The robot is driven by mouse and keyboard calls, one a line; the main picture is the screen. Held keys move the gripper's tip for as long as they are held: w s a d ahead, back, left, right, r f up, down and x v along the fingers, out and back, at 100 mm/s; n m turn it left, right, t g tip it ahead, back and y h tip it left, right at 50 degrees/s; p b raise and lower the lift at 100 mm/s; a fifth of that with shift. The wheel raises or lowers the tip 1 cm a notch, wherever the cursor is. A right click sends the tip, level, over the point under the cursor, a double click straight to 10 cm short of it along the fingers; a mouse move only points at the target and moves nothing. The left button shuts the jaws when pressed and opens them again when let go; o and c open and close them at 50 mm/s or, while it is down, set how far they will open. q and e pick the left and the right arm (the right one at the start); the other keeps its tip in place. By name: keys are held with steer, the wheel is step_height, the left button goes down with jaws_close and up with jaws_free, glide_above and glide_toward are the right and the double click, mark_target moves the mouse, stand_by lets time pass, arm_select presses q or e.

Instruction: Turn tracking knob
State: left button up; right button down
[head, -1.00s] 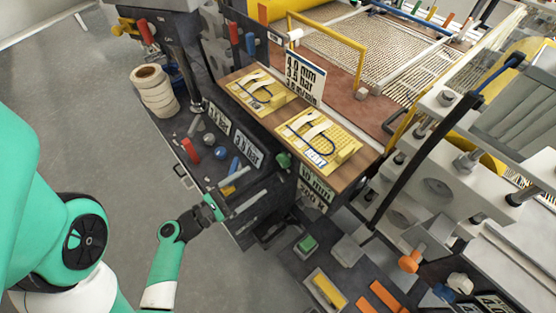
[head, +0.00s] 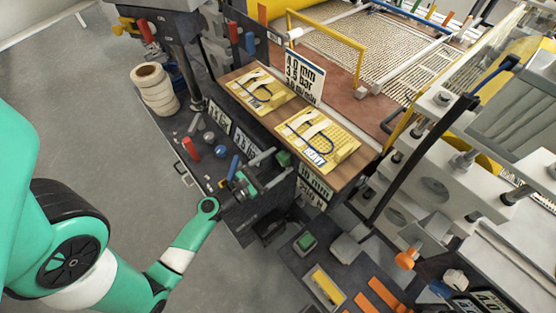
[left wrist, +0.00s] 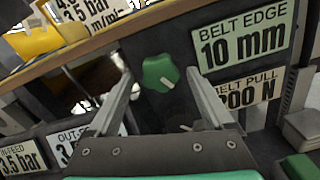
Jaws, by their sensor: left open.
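A green lobed knob (left wrist: 160,73) with a white pointer mark sits on the dark panel in the left wrist view, below the wooden shelf edge. In the head view the green knob (head: 284,158) shows just beyond my left gripper (head: 272,167). The left gripper is open and empty. In the left wrist view its two fingers stand on either side of the knob, with visible gaps; I cannot tell whether the tips reach its depth. A "BELT EDGE 10 mm" sign (left wrist: 243,40) is right of the knob. My right gripper is not in view.
A "BELT PULL" sign (left wrist: 245,93) is below the first. The wooden shelf (head: 268,120) with yellow boards overhangs the panel. Red (head: 191,147) and blue (head: 233,166) handles stand on the console to the left. Tape rolls (head: 153,88) stand farther left.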

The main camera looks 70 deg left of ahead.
arm_select(q)
steer(key=shift+w+a, duration=0.1)
steer(key=shift+w, duration=0.2)
jaws_close()
steer(key=shift+m, duration=0.3)
